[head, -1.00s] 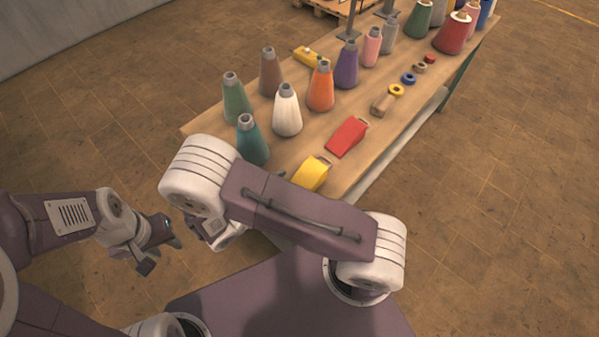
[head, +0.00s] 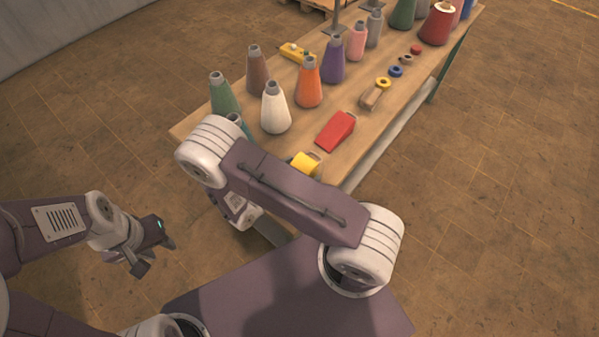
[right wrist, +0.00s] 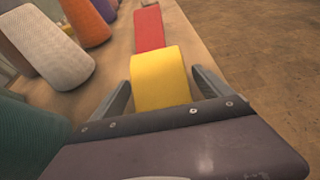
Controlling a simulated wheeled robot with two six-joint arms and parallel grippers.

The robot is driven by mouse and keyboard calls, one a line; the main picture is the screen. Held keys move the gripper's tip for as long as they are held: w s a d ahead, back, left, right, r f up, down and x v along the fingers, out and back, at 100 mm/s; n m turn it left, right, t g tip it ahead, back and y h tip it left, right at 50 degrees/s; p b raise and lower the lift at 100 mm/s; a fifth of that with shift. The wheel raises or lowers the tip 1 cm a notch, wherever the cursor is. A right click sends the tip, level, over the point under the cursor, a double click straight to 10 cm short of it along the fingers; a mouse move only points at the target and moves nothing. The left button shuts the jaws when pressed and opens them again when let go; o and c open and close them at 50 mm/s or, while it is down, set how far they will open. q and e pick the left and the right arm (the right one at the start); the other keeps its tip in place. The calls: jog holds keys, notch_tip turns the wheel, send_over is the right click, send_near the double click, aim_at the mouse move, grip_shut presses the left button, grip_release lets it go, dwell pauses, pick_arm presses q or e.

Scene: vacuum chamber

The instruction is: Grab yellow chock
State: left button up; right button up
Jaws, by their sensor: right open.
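The yellow chock (head: 304,162) sits near the front end of the wooden table in the head view, its near part hidden behind my right arm. In the right wrist view the yellow chock (right wrist: 160,82) is between the two fingers of my right gripper (right wrist: 161,77), which is open. A gap shows on each side; I see no finger pressing on it. My left gripper (head: 157,256) hangs open and empty, left of the table.
A red chock (head: 335,130) lies just beyond the yellow one. A white cone (head: 275,108), a teal cone (right wrist: 35,135) and several other coloured cones stand on the left side of the table (head: 385,118). Small rings and a tan block (head: 371,97) lie farther back.

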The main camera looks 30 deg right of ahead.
aim_at(300, 168)
grip_shut()
jog(key=shift+r, duration=0.1)
notch_tip(300, 168, up, 4)
jog(key=shift+r, duration=0.2)
jog(key=s+d+r, duration=0.1)
jog(key=d+r, duration=0.5)
jog(key=d, duration=0.5)
jog(key=shift+s+d+r, duration=0.25)
jog(key=shift+d, duration=0.05)
